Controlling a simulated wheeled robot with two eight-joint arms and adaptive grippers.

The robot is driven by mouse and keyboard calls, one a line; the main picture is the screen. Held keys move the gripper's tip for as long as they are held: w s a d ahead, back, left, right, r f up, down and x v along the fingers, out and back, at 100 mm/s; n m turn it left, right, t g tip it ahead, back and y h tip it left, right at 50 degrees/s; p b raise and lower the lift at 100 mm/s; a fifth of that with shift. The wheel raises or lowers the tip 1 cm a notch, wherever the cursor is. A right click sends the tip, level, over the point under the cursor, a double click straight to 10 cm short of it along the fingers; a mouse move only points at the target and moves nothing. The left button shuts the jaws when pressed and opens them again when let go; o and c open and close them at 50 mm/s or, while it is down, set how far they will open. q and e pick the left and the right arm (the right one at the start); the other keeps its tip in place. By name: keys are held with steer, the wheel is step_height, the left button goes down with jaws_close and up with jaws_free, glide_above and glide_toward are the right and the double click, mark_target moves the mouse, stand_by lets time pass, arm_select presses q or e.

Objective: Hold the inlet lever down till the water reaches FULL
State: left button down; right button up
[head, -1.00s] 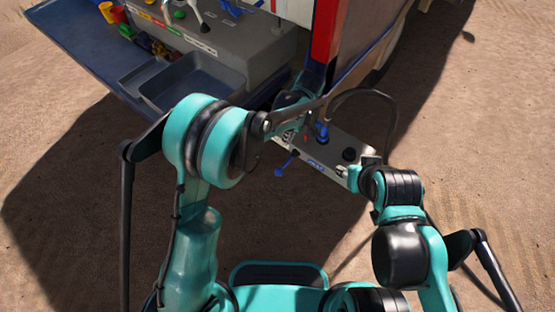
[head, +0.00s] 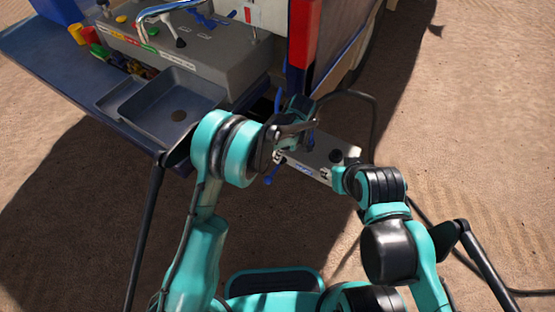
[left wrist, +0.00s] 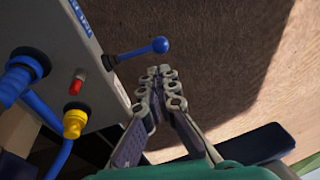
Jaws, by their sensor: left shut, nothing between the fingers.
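The inlet lever, a thin rod with a blue ball end (left wrist: 158,45), sticks out from a grey box (left wrist: 95,85). In the head view the blue ball (head: 268,181) hangs at the left end of the pale panel (head: 312,165). My left gripper (left wrist: 160,72) is shut and empty. In the left wrist view its tips appear just below the lever rod; I cannot tell if they touch it. In the head view the left gripper (head: 281,155) is partly hidden by its own links. My right gripper does not show. No water level or FULL mark is readable.
On the box are blue hose fittings (left wrist: 25,70), a red button (left wrist: 77,86) and a yellow cap (left wrist: 74,122). A grey sink (head: 172,107) and a control counter (head: 190,55) stand at upper left, near the trailer (head: 340,45). Sandy ground lies open at right.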

mark_target(269, 177)
arm_select(q)
steer(key=b+x, duration=0.4)
steer(key=x, duration=0.7)
steer(key=shift+f, duration=0.2)
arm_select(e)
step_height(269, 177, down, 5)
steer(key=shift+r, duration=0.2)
arm_select(q)
steer(key=shift+w, duration=0.1)
